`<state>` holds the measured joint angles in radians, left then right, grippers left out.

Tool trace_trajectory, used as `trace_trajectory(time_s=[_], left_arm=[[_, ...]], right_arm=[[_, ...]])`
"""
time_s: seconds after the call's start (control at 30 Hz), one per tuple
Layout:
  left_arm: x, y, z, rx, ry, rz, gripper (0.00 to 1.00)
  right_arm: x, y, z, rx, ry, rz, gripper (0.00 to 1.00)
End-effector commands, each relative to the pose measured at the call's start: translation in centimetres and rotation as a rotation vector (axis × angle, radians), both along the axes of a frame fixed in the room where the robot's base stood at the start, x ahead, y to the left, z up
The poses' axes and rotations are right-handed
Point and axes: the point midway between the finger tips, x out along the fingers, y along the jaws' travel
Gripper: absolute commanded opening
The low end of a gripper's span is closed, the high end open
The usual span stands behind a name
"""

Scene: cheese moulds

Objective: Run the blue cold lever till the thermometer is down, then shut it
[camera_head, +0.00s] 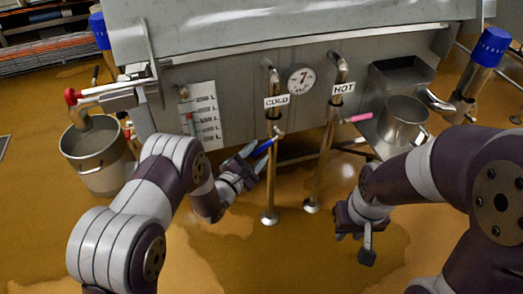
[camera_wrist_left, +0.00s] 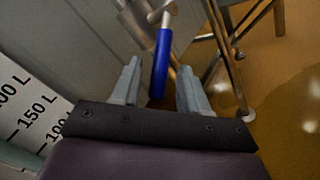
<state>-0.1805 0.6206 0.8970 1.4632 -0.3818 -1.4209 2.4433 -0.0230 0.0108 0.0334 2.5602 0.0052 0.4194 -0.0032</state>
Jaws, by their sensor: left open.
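The blue cold lever (camera_head: 265,147) sticks out down-left from the pipe under the COLD sign (camera_head: 276,101). The round white thermometer dial (camera_head: 301,79) is on the vat front between the COLD and HOT pipes; its needle is too small to read. My left gripper (camera_head: 250,160) is open at the lever. In the left wrist view the lever's blue handle (camera_wrist_left: 162,65) shows between the two apart fingers (camera_wrist_left: 160,85), with a gap on each side; contact cannot be told. My right gripper (camera_head: 366,246) hangs low at the right, away from the levers; its fingers are unclear.
A pink lever (camera_head: 357,118) is on the HOT pipe (camera_head: 329,150). A litre scale (camera_head: 204,115) is on the vat front at left. A metal bucket (camera_head: 98,155) stands at left below a red-handled valve (camera_head: 72,96). A metal jug (camera_head: 402,120) is at right.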

Motion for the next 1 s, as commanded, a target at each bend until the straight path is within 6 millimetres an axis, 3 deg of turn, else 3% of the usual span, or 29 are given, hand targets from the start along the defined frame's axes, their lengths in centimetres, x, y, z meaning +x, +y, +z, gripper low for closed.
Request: trace_trajectory(time_s=[0.03, 0.2, 0.53, 0.67, 1.0], left_arm=[[0.9, -0.6, -0.5, 0.0, -0.002, -0.002, 0.44], [2.9, -1.8, -0.2, 0.0, -0.002, 0.001, 0.44], [3.4, -2.1, 0.0, 0.0, -0.001, 0.001, 0.44], [3.4, -2.1, 0.0, 0.0, 0.0, 0.001, 0.02], [3.4, -2.0, 0.5, 0.024, 0.008, 0.002, 0.0]], right_arm=[[0.0, 0.0, -1.0, 0.0, 0.0, 0.0, 0.29], [0.0, 0.0, -1.7, 0.0, 0.0, 0.0, 0.29], [0.0, 0.0, -1.7, 0.0, -0.001, 0.0, 0.29], [0.0, 0.0, -1.7, 0.0, -0.001, 0.0, 0.29], [0.0, 0.0, -0.6, 0.0, 0.0, 0.0, 0.29]])
